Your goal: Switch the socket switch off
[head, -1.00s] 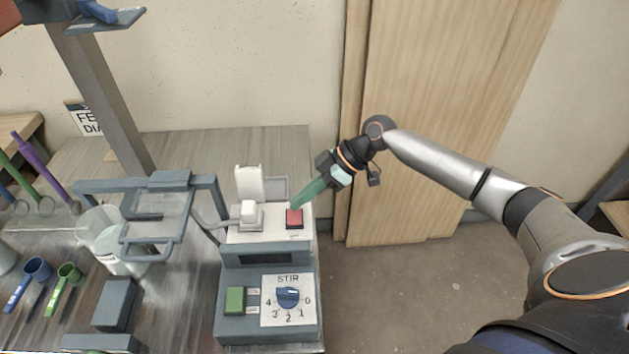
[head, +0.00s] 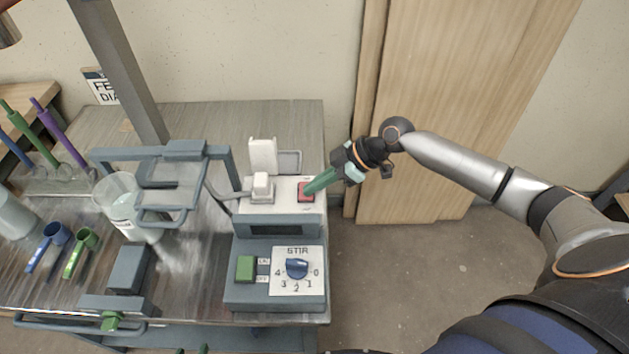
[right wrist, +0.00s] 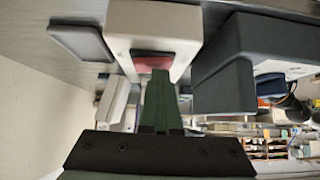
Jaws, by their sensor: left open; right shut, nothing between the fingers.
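The red socket switch (head: 304,197) is on the white top of the socket box (head: 290,210), right of a white plug (head: 262,186). My right gripper (head: 311,187) is shut and empty; its green fingers slant down from the right with tips at the switch. In the right wrist view the red switch (right wrist: 155,62) lies just beyond the green fingertips (right wrist: 160,78). The tips partly cover the switch, and I cannot tell whether they press it or which way it is set. Two green tips of my left gripper (head: 192,350) show apart at the bottom edge.
Below the socket is the stirrer panel with a blue STIR dial (head: 297,268) and a green switch (head: 246,268). A grey frame (head: 185,150) and a clear bucket (head: 118,200) stand left. Free floor lies right of the table.

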